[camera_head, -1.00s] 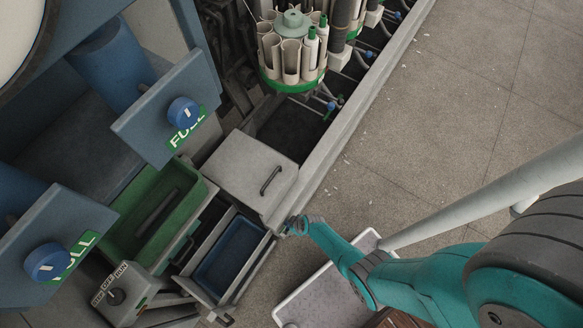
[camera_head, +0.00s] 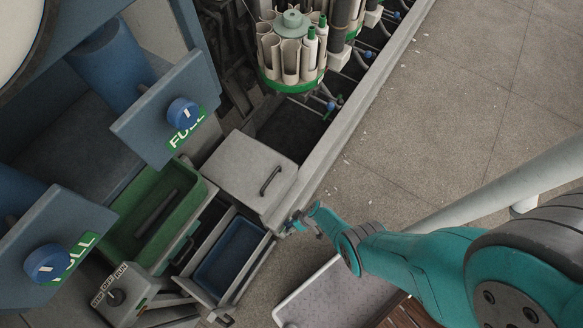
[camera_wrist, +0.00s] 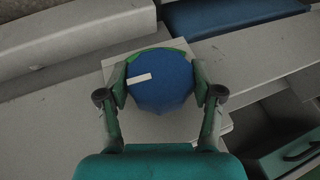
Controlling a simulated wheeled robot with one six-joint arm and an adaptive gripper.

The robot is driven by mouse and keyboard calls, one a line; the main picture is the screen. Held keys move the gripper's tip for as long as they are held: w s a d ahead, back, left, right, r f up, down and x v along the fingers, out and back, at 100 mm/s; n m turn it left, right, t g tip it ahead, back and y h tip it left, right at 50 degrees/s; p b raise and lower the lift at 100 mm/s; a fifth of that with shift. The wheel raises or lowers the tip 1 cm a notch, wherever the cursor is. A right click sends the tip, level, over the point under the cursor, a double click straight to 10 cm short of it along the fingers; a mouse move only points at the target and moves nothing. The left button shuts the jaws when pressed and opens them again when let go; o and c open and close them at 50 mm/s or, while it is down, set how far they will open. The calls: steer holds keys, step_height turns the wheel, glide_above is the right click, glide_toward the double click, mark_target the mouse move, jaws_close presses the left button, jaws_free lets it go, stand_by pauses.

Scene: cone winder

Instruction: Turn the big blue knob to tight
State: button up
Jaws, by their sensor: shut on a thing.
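The big blue knob (camera_wrist: 163,90) fills the middle of the wrist view, with a white pointer mark on its left half. The mark lies nearly level, its left end slightly lower. A light plate (camera_wrist: 112,64) lies behind the knob, with a green arc (camera_wrist: 178,45) along the knob's upper edge. My gripper (camera_wrist: 160,76) is shut on the knob, one finger on each side. In the head view my gripper (camera_head: 299,221) is at the end of the grey rail; the held knob cannot be made out there. No lettering shows around it.
Two blue knobs on panels marked FULL (camera_head: 183,112) (camera_head: 47,262) are at the left. A grey lidded box (camera_head: 245,170), a green tray (camera_head: 150,215) and a blue bin (camera_head: 230,255) stand left of my gripper. Open floor (camera_head: 450,110) lies to the right.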

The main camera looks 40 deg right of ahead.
steer(key=shift+d, duration=0.1)
stand_by(0.6)
steer(key=o, duration=1.1)
steer(key=shift+v, duration=5.95)
